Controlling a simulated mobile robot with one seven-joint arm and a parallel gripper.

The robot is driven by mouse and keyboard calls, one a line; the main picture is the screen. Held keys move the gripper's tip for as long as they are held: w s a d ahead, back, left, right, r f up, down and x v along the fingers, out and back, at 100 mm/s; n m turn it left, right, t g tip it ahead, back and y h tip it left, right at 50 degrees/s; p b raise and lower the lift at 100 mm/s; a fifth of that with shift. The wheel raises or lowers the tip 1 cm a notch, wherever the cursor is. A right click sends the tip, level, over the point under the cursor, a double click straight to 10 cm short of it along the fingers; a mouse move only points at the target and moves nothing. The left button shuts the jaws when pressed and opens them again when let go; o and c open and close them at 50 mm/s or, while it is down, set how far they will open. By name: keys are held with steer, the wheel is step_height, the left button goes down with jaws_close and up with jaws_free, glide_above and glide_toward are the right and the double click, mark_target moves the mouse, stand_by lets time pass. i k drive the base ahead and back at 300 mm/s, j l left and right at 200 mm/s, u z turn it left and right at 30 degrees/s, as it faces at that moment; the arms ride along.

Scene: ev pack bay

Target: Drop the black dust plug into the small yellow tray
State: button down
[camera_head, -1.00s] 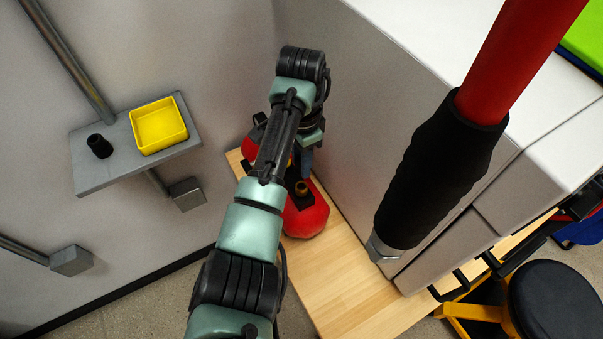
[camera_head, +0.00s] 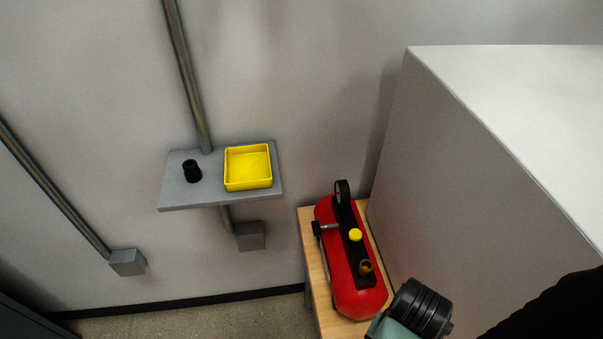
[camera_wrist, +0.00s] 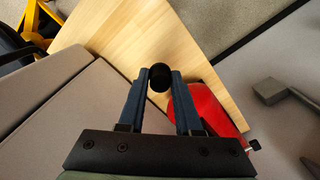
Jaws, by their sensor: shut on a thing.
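My gripper (camera_wrist: 158,88) shows in the wrist view, its two blue fingers shut on a small round black piece, which looks like the black dust plug (camera_wrist: 160,72). It is held at the fingertips above the wooden bench and red tank. In the head view the gripper is out of the picture; only part of my arm shows at the bottom right. The small yellow tray (camera_head: 248,187) sits empty on the right side of a grey wall shelf (camera_head: 205,200). My gripper is well apart from it.
A black flared piece (camera_head: 192,172) stands on the shelf left of the tray. A red compressor tank (camera_head: 352,285) sits on a wooden bench (camera_head: 312,255) below. A large pale cabinet (camera_head: 480,190) rises at the right. Wall pipes (camera_head: 185,70) run above and left.

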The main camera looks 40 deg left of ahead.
mark_target(256, 170)
steer(key=u, duration=1.25)
